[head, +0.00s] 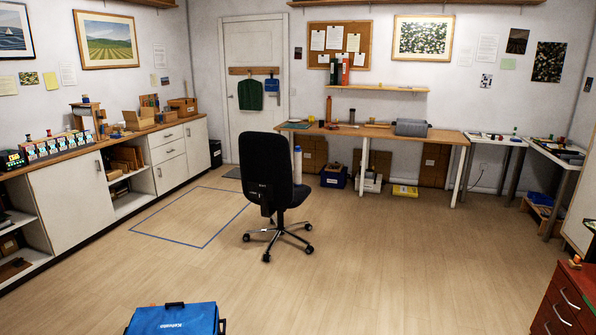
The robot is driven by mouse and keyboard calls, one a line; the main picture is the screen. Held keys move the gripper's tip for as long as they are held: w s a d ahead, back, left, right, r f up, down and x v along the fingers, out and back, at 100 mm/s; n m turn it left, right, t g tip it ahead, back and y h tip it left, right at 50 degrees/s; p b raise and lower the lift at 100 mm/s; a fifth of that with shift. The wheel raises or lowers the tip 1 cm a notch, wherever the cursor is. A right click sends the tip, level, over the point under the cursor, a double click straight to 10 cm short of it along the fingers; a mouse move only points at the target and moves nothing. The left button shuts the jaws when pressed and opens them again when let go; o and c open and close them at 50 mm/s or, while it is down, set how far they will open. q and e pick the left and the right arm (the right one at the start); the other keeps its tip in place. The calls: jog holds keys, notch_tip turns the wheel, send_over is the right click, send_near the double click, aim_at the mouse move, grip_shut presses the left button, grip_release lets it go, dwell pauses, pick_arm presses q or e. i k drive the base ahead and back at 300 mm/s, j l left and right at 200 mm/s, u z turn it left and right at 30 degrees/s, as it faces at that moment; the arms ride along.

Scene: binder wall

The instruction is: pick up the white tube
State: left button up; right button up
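I cannot make out for certain which thing is the white tube. A pale upright cylinder (298,165) shows just right of the office chair's back, below the front edge of the long wooden desk (390,132). I cannot tell whether it is a tube, a bottle or a desk leg. A thick grey roll (411,128) lies on the desk. Small items on the left counter and right tables are too small to tell apart. Neither of my grippers is in view.
A black office chair (268,175) stands mid-room. A blue case (174,319) is on the floor in front. A long cabinet (75,200) lines the left wall; a red drawer unit (562,303) stands at right. The floor (370,255) between is clear.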

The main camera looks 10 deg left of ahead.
aim_at(297, 155)
jog(key=i+z, duration=0.2)
jog(key=i, duration=0.45)
jog(key=i+l, duration=0.15)
jog(key=i, duration=2)
jog(key=i+l+z, duration=0.1)
jog(key=i, duration=2.05)
jog(key=i+l+u, duration=0.1)
jog(key=i+u, duration=0.3)
jog(key=i+l+u, duration=0.4)
jog(key=i+u, duration=0.2)
jog(key=u, duration=0.25)
jog(key=i+u, duration=0.25)
jog(key=u, duration=0.2)
jog(key=i+l+u, duration=0.15)
jog(key=u, duration=0.25)
jog(key=i+l+u, duration=0.2)
jog(key=u, duration=0.25)
jog(key=i+l+u, duration=0.1)
jog(key=l+u, duration=0.15)
jog(key=u, duration=0.2)
jog(key=i+l+u, duration=0.25)
jog(key=l+u, duration=0.15)
